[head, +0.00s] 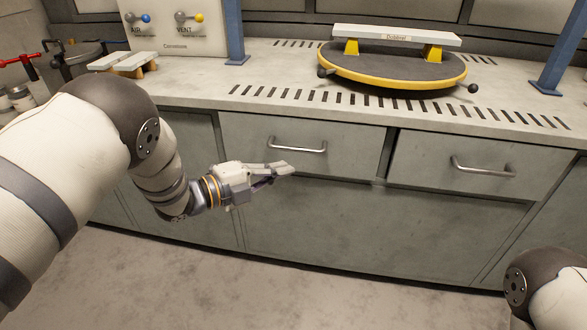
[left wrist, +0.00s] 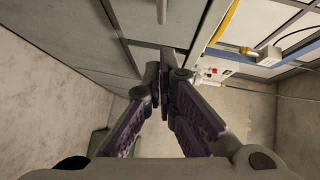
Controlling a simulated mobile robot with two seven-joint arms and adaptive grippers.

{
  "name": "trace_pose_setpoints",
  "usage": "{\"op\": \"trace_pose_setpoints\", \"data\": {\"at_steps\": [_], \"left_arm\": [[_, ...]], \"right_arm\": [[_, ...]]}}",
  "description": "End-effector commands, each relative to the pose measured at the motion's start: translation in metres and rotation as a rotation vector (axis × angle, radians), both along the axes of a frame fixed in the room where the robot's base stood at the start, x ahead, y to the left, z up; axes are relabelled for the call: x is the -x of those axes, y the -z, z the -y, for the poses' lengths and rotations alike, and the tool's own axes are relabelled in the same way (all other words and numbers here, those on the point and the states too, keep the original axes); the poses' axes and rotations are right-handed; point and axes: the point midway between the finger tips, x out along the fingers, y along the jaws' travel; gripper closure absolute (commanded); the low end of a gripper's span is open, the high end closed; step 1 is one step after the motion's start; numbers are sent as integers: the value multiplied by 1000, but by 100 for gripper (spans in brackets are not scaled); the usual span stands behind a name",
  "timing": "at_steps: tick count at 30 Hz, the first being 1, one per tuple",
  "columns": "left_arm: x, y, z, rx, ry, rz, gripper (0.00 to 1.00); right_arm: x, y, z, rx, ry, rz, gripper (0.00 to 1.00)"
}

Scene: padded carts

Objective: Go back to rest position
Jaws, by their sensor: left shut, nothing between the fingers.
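My left gripper (head: 284,170) is shut and empty in the head view, in front of the grey cabinet's left drawer and just below its metal handle (head: 297,146). It also shows in the left wrist view (left wrist: 167,70), with its fingers together and nothing between them. The handle shows near the top of that view (left wrist: 162,12). My left arm comes in from the left edge of the head view. Part of my right arm shows at the lower right, but my right gripper is out of view.
The worktop (head: 400,107) has slotted vents. A round yellow-rimmed turntable (head: 393,72) carries a pale board (head: 396,36) on yellow blocks. A panel with AIR and VENT knobs (head: 165,32) stands at the back left. A second drawer handle (head: 482,168) sticks out on the right. The floor (head: 330,300) in front is clear.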

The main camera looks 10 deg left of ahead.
Motion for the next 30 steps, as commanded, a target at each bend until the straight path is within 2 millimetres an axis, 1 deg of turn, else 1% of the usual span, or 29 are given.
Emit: {"op": "trace_pose_setpoints", "data": {"at_steps": [1, 3, 5, 8, 12, 14, 16, 17, 18, 20, 21, 23, 24, 26, 27, 29, 30], "left_arm": [[8, -4, -10, 0, -2, -1, 100], [19, -5, -20, 0, -1, -1, 100], [25, -5, -27, -1, -1, -2, 100], [31, -6, -33, 0, 2, -2, 100], [35, -4, -36, 3, -6, -15, 100], [42, 7, -41, 28, -60, -91, 100], [63, 36, -54, 89, -204, -286, 100], [78, 52, -62, 123, -290, -396, 100], [105, 74, -72, 172, -414, -554, 100], [153, 105, -87, 240, -608, -785, 100], [188, 121, -93, 278, -733, -924, 100], [245, 138, -102, 325, -918, -1114, 100], [285, 144, -105, 349, -1042, -1230, 100], [344, 147, -109, 378, -1225, -1386, 100], [381, 145, -110, 390, -1346, -1474, 100], [432, 137, -111, 397, -1510, -1584, 100], [462, 130, -110, 397, -1609, -1642, 100]], "right_arm": [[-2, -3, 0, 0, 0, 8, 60], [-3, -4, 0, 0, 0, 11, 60], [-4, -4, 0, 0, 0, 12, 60], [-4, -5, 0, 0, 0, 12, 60], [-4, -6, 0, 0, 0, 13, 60], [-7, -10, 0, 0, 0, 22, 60], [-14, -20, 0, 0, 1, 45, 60], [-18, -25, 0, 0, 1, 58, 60], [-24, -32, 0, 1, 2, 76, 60], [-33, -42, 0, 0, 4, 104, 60], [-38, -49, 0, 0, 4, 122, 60], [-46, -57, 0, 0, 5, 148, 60], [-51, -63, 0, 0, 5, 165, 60], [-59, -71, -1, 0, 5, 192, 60], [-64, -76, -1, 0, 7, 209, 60], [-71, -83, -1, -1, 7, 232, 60], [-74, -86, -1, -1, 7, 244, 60]]}}
